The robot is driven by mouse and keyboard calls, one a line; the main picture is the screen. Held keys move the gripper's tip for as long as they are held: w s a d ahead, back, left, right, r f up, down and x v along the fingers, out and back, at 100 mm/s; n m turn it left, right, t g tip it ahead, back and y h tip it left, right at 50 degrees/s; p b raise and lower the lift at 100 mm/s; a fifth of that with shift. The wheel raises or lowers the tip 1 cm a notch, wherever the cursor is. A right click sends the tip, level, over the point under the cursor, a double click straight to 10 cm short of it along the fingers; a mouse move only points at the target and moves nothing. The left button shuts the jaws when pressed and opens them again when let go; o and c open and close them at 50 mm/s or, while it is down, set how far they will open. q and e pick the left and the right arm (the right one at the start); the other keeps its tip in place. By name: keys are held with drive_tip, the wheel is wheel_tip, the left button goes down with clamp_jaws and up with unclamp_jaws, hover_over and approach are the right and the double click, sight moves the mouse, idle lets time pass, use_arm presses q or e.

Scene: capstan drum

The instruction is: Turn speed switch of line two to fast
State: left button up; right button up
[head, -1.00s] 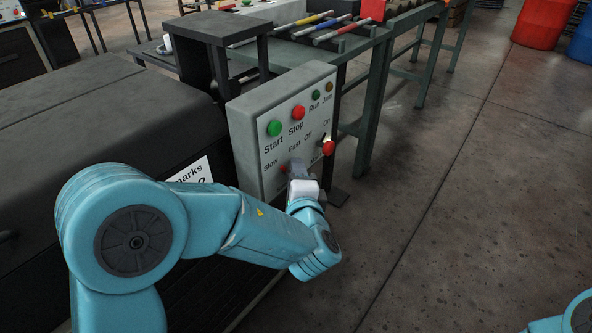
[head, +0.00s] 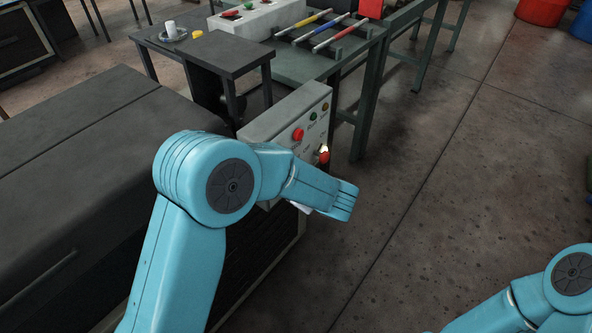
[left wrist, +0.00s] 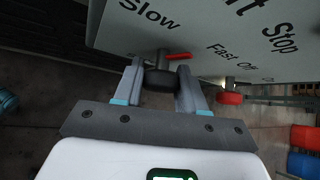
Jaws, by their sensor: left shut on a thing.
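In the left wrist view, the speed switch (left wrist: 160,78) is a dark round knob with a red pointer, below the panel lettering "Slow" and "Fast". The pointer is directed to the right, toward the "Fast" side. My left gripper (left wrist: 162,84) has one finger on each side of the knob and is shut on it. In the head view that gripper is hidden behind its own arm. My right gripper is out of view; only part of that arm shows.
A red knob (left wrist: 229,98) sits close to the right finger, near "Off". A red button (head: 298,134) is on the panel. A dark cabinet (head: 75,165) lies left, a small table (head: 203,50) behind.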

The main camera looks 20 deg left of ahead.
use_arm(q)
drive_tip(key=m+g+p, duration=0.1)
drive_tip(key=g+p, duration=0.1)
drive_tip(key=p, duration=0.2)
drive_tip(key=shift+r, duration=0.2)
drive_tip(key=shift+f+m+g+y+p, duration=0.2)
drive_tip(key=shift+m+g+y+p, duration=0.35)
drive_tip(key=shift+g+p, duration=0.45)
drive_tip(key=o, duration=1)
drive_tip(key=shift+r, duration=0.1)
drive_tip(key=v, duration=0.8)
drive_tip(key=p+v, duration=0.1)
drive_tip(key=v, duration=0.7)
drive_tip(key=shift+s+d, duration=0.1)
drive_tip(key=shift+s, duration=0.15)
drive_tip(key=shift+p, duration=0.3)
